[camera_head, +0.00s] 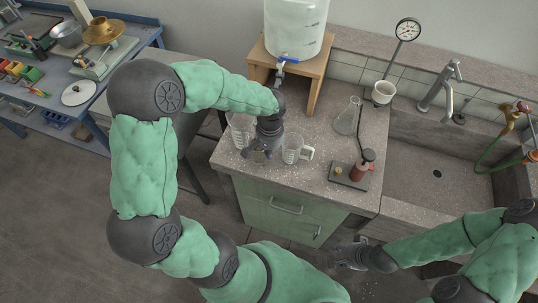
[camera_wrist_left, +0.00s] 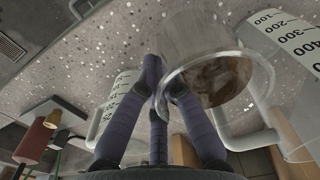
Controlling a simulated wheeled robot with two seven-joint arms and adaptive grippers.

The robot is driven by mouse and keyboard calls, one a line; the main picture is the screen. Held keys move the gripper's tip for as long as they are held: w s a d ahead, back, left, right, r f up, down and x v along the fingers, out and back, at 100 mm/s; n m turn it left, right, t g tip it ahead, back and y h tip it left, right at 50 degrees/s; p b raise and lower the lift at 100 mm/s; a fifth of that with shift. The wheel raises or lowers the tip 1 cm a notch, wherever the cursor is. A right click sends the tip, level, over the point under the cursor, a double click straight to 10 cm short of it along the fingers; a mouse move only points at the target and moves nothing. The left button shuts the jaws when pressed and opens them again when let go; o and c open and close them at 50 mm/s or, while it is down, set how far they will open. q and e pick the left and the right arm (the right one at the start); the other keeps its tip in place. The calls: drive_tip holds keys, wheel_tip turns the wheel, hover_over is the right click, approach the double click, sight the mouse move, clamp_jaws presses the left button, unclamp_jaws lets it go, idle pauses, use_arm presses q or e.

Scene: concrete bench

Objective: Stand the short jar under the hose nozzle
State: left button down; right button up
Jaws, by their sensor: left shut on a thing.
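My left gripper (camera_head: 264,148) is low over the front left of the bench, pointing down between two measuring jugs. In the left wrist view, its dark fingers (camera_wrist_left: 166,84) are shut on the rim of a short clear glass jar (camera_wrist_left: 208,40). In the head view the jar (camera_head: 260,157) is small and partly hidden by the gripper. I cannot tell whether it touches the bench. The green hose (camera_head: 490,150) hangs by the sink at the far right, with an orange end (camera_head: 531,157) at the picture's edge. My right gripper (camera_head: 350,254) is in front of the bench; its opening is unclear.
A clear jug (camera_head: 241,131) stands left of my left gripper and another jug (camera_head: 293,149) close on its right. A flask (camera_head: 347,117) and a dark stand with a red part (camera_head: 352,174) are further right. The sink (camera_head: 435,170) is beyond. A water container (camera_head: 295,28) stands behind.

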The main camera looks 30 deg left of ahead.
use_arm(q)
drive_tip(key=shift+f, duration=0.85)
drive_tip(key=shift+f+b, duration=0.2)
drive_tip(key=shift+b, duration=0.1)
drive_tip(key=c, duration=1.4)
unclamp_jaws()
drive_tip(key=shift+r, duration=0.15)
